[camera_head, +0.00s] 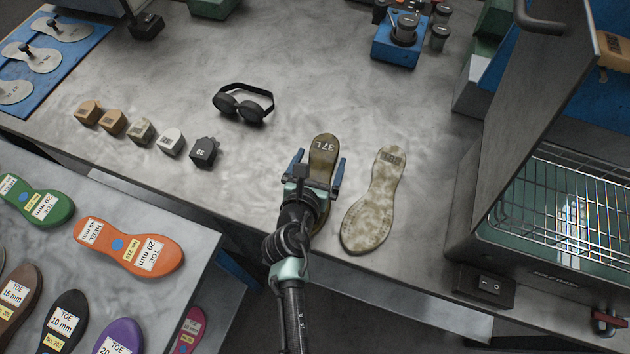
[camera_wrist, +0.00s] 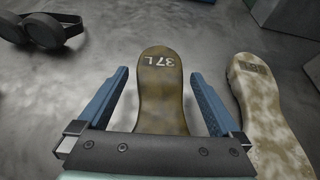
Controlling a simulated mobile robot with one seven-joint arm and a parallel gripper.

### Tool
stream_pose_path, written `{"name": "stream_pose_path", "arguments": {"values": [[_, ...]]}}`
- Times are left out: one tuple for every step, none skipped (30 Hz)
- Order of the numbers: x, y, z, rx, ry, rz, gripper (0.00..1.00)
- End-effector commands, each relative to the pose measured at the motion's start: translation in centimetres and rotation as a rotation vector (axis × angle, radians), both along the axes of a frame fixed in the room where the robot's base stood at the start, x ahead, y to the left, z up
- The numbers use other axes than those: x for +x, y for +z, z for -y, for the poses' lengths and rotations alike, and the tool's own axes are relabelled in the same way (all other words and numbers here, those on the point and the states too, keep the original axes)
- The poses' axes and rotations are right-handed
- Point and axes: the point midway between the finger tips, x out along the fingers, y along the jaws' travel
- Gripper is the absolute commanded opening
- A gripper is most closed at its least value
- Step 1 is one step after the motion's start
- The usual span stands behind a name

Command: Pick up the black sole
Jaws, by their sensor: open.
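The black sole (camera_head: 69,299) lies on the near-left table in the head view, with a white "TOE 10 mm" label and a yellow label. Its lower end is cut off by the frame edge. It does not show in the wrist view. My gripper (camera_head: 319,158) is open, far to the right of it, over the grey bench. Its blue fingers stand on either side of a mottled olive-brown sole marked "37 L" (camera_head: 325,143). The wrist view shows my gripper (camera_wrist: 159,73) with that sole (camera_wrist: 162,85) between the fingers and visible gaps on both sides.
A paler mottled sole (camera_head: 378,205) lies just right of my gripper. Orange (camera_head: 95,257), green, brown and purple soles surround the black one. Goggles (camera_head: 243,105) and several small blocks lie on the bench. A machine with a wire rack (camera_head: 570,200) stands at right.

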Motion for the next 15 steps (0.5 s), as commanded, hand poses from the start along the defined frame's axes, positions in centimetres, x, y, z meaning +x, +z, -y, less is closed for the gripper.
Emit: {"name": "stream_pose_path", "arguments": {"values": [[0.8,-0.4,0.2,-0.001,-0.001,0.001,1.00],[1.1,-0.5,0.2,-0.001,-0.001,0.001,1.00],[1.4,-0.6,0.3,-0.001,-0.001,0.001,1.00],[1.6,-0.7,0.4,-0.001,-0.001,0.001,1.00],[1.8,-0.8,0.4,0.000,-0.001,0.000,1.00],[1.9,-0.9,0.4,0.000,0.000,0.000,1.00],[2.0,-0.9,0.4,0.000,0.000,0.000,1.00],[2.0,-0.8,0.5,0.000,0.000,0.001,1.00],[2.0,-0.8,0.5,0.000,0.000,0.001,1.00],[2.0,-0.8,0.5,0.000,0.000,0.000,1.00],[2.0,-0.8,0.5,0.000,0.000,0.000,1.00],[2.0,-0.8,0.5,0.000,0.000,0.000,1.00],[2.0,-0.8,0.5,0.000,0.000,0.000,1.00],[2.0,-0.8,0.5,0.000,0.000,0.000,0.96],[2.0,-0.8,0.5,0.000,0.000,0.000,0.89]]}}
